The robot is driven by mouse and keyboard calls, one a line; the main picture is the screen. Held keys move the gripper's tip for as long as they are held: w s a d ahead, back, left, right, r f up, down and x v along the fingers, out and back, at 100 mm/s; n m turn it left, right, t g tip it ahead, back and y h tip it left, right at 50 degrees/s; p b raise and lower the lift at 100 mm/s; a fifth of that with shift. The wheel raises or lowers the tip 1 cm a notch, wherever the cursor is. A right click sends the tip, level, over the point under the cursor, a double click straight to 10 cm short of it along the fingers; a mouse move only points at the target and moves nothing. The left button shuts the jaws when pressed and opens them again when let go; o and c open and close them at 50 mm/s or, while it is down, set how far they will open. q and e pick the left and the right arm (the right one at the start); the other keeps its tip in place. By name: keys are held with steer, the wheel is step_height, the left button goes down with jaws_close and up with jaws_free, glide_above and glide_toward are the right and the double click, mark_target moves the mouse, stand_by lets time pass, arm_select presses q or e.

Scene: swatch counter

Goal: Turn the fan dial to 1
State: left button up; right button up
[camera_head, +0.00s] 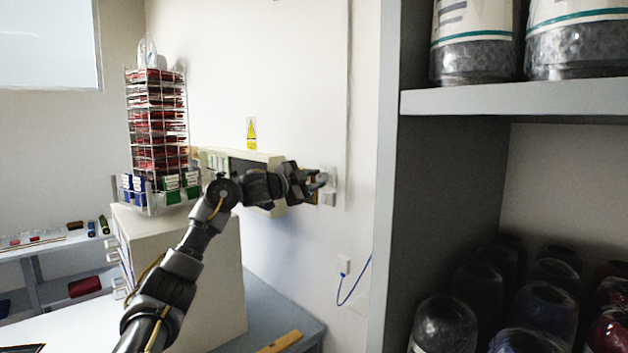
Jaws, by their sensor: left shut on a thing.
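The fan dial's white wall plate (328,186) is on the pale wall, just left of the grey shelf unit. My left arm reaches up from the bottom left, and my left gripper (320,181) is at the plate, shut on the fan dial. The fingers cover most of the dial, so its number and pointer cannot be read. My right gripper is not in view.
A wire rack (157,130) of swatches stands on a white drawer cabinet (185,260). A blue cable (352,290) hangs from a wall socket (343,264).

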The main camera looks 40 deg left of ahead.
arm_select(q)
steer(key=shift+f, duration=0.1)
steer(key=o, duration=1)
steer(key=shift+s, duration=0.1)
steer(key=shift+s+b, duration=0.2)
steer(key=shift+b, duration=0.1)
steer(key=s+b, duration=0.1)
steer(key=s, duration=0.2)
steer(key=s+b, duration=0.2)
steer(key=s, duration=0.1)
steer(key=s+a+b, duration=0.1)
steer(key=s+b, duration=0.1)
steer(key=s, duration=0.2)
steer(key=shift+s, duration=0.1)
